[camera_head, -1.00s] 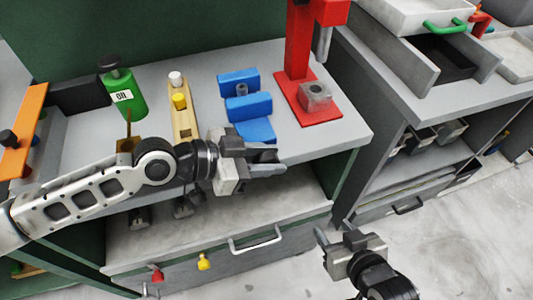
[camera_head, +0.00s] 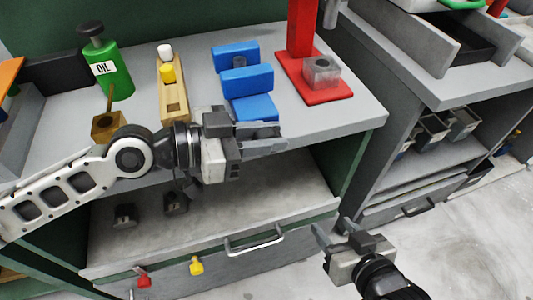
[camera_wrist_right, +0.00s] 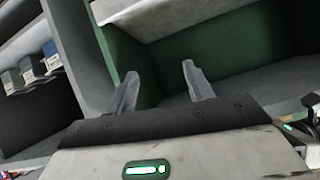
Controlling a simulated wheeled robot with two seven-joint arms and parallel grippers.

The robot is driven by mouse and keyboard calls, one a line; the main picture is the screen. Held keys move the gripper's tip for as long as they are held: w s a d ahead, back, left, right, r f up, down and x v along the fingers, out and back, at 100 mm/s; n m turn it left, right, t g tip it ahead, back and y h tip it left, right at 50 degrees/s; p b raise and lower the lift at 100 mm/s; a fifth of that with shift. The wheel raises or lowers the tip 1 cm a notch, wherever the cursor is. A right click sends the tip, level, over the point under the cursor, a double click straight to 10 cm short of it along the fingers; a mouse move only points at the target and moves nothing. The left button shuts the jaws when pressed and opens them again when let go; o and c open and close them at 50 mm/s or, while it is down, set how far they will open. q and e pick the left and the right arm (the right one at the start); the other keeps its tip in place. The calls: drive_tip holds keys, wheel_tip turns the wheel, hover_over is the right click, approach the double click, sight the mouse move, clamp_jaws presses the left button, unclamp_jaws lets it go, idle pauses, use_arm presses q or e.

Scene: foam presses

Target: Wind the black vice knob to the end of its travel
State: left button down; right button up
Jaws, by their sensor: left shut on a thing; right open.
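The blue vice (camera_head: 246,81) stands on the grey bench top with its blocks one before another. My left gripper (camera_head: 272,137) is at the vice's near end, over the bench's front edge. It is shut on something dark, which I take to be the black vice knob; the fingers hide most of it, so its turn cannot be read. My right gripper (camera_head: 333,231) is open and empty, low in front of the bench. Its parted fingers also show in the right wrist view (camera_wrist_right: 160,72), with nothing between them.
A red press (camera_head: 317,88) stands right of the vice. A wooden block with white and yellow knobs (camera_head: 172,93), a green oil bottle (camera_head: 108,69) and a brown box (camera_head: 108,126) stand left. Below are an open shelf and a drawer handle (camera_head: 253,243). Another bench is at right.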

use_arm(q)
drive_tip(key=shift+f+b, duration=0.1)
drive_tip(key=shift+b, duration=0.55)
drive_tip(key=shift+r+h, duration=0.2)
drive_tip(key=shift+h, duration=0.1)
drive_tip(key=c, duration=1.5)
unclamp_jaws()
drive_tip(key=shift+a+f, duration=0.1)
